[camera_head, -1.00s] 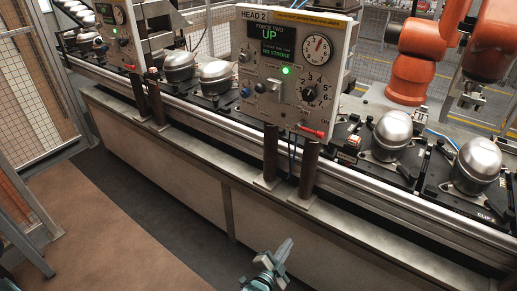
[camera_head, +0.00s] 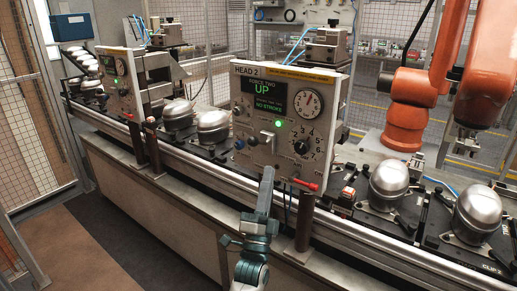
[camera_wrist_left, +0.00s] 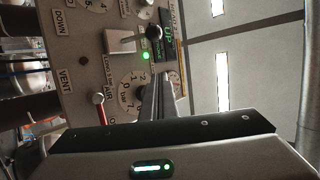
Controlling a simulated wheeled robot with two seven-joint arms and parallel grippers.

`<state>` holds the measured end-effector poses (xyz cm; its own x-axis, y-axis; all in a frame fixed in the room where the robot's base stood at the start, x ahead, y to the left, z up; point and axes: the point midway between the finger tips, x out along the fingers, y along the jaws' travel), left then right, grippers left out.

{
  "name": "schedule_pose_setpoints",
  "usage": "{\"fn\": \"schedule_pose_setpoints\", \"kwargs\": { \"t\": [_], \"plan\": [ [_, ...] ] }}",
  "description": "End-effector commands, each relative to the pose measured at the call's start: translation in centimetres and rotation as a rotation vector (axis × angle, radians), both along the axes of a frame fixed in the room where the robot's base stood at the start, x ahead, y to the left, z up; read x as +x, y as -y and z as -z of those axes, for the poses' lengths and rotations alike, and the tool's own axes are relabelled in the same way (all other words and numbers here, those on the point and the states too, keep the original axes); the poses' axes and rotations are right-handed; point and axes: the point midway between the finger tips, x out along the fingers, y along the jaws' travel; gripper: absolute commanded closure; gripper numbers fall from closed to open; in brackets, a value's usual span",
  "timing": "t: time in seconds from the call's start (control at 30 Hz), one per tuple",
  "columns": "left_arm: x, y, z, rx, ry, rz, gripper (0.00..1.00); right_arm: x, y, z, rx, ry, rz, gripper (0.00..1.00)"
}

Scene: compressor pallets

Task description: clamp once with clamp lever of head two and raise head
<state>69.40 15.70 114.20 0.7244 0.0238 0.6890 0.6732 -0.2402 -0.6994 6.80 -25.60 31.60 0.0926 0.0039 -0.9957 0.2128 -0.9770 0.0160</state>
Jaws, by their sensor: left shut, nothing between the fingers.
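The head two panel (camera_head: 257,150) is a pale control box marked HEAD 2, with a green-lettered screen (camera_head: 270,100) reading UP and NO STROKE. It carries a lit green lamp, a gauge, a numbered knob (camera_head: 302,147), a pale lever block (camera_head: 267,137) and a red-handled lever (camera_head: 305,184) at the bottom edge. I cannot tell which is the clamp lever. My left gripper (camera_head: 268,173) is shut and empty, pointing up in front of the panel's lower edge. In the left wrist view its fingers (camera_wrist_left: 155,103) overlap the panel near the dial. The red-handled lever (camera_wrist_left: 99,110) is beside them. My right gripper is not in view.
Silver compressors (camera_head: 390,185) sit on pallets along the conveyor. Another head panel (camera_head: 118,85) stands at left. An orange robot arm (camera_head: 408,100) is behind. The floor at front left is clear.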

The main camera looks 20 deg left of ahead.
Motion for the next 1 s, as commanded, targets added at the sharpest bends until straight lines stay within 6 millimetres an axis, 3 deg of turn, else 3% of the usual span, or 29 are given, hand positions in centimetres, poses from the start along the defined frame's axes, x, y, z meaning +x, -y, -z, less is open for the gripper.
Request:
{"fn": "schedule_pose_setpoints", "kwargs": {
  "t": [0.47,1.0],
  "plan": [
    [0.9,0.0,-0.8,0.000,-0.003,0.003,1.00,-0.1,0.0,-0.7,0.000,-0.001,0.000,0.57],
    [7.0,-0.2,-6.9,0.000,-0.003,0.003,1.00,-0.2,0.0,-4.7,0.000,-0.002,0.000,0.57]
  ]
}}
